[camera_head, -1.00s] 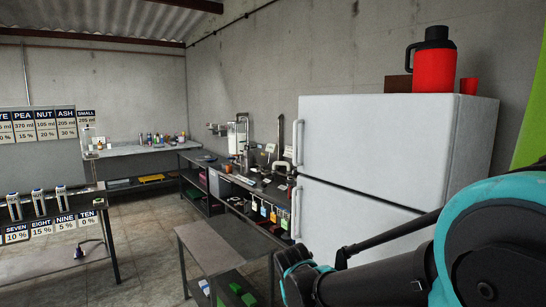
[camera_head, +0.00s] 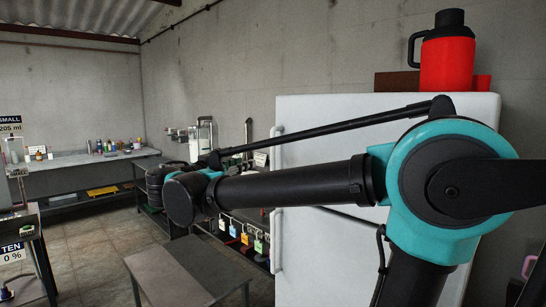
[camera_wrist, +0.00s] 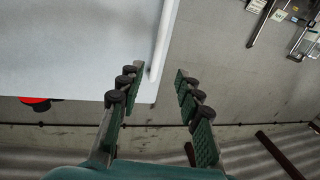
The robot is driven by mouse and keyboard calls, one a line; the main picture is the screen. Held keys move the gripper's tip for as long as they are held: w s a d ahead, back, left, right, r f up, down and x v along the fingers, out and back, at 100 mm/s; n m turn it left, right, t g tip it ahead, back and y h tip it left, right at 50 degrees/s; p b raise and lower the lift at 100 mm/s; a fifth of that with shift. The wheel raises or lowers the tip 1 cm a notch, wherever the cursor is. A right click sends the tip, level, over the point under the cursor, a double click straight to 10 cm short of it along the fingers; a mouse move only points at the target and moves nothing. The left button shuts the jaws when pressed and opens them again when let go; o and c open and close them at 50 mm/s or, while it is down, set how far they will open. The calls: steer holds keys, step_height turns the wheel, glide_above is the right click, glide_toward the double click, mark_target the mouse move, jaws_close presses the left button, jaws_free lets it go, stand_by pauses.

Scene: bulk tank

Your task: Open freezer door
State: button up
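The white two-door fridge (camera_head: 330,115) stands right of centre in the head view, its upper door partly behind my arm. Its upper handle (camera_head: 276,148) and lower handle (camera_head: 277,240) run along the left edge. The wrist view is upside down, with the white fridge door (camera_wrist: 75,50) at the upper left and a white handle (camera_wrist: 162,45) along its edge. My gripper (camera_wrist: 155,95) is open and empty, its padded fingers apart. The handle appears in line with the gap between them; the frames do not show contact. My gripper's fingers are not clear in the head view.
A red jug (camera_head: 447,60) stands on the fridge beside a brown box (camera_head: 397,81). A low grey table (camera_head: 170,275) stands in front, left of the fridge. A cluttered bench (camera_head: 250,225) runs behind it. Open floor (camera_head: 90,240) lies to the left.

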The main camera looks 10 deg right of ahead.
steer(key=x, duration=1.6)
steer(key=shift+w+d+f, duration=0.1)
steer(key=shift+d, duration=0.05)
jaws_close()
